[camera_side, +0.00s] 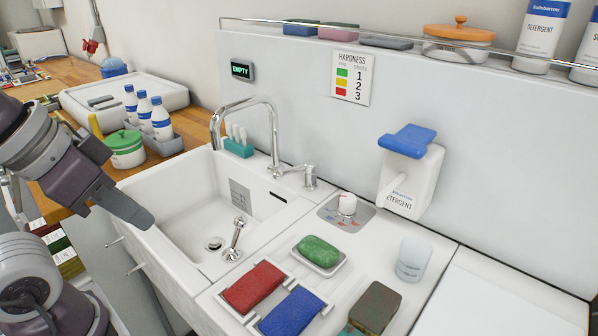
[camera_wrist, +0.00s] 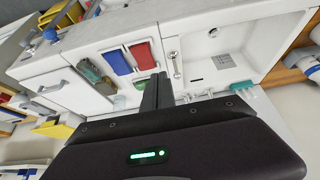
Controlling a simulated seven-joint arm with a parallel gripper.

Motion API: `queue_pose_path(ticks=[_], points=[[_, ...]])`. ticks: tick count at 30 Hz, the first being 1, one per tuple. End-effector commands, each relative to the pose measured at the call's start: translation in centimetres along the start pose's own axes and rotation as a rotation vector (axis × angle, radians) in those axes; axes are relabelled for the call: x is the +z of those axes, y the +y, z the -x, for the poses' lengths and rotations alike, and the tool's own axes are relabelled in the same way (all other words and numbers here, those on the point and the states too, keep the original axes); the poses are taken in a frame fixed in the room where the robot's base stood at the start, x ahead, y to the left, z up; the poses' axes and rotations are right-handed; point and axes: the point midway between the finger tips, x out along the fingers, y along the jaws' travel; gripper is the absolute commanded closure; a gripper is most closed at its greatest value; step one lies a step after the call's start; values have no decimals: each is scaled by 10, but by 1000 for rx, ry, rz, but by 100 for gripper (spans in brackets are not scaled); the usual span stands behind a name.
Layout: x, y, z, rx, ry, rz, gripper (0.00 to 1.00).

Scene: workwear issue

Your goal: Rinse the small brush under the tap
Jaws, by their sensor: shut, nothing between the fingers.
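The chrome tap (camera_side: 272,122) arches over the white sink (camera_side: 180,182) from its back edge. Its lever (camera_side: 309,176) stands to the right of the spout. No water shows. A teal holder (camera_side: 238,149) behind the sink holds several upright white pieces (camera_side: 235,131); I cannot tell whether the small brush is one of them. The holder also shows in the wrist view (camera_wrist: 241,86). My gripper (camera_side: 144,219) is shut and empty, tilted down in front of the sink's left side, apart from the tap and holder. Its dark fingers also show in the wrist view (camera_wrist: 158,80).
White bottles (camera_side: 145,110) stand at the left. The basin looks clear.

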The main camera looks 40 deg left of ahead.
Motion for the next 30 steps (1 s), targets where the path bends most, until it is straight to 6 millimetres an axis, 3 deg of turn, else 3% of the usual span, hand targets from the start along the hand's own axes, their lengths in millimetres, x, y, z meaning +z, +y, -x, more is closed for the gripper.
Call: queue_pose_path(ticks=[13, 14, 17, 20, 24, 27, 30], points=[[0, 0, 0, 0, 0, 0, 100], [0, 0, 0, 0, 0, 0, 98], [-14, -5, -5, -18, 17, 1, 78], [-70, -26, -30, -85, 98, -6, 62], [-179, -71, -96, -172, 293, -79, 62], [-235, -94, -151, -167, 438, -149, 62], [-266, -108, -208, -103, 585, -199, 62]])
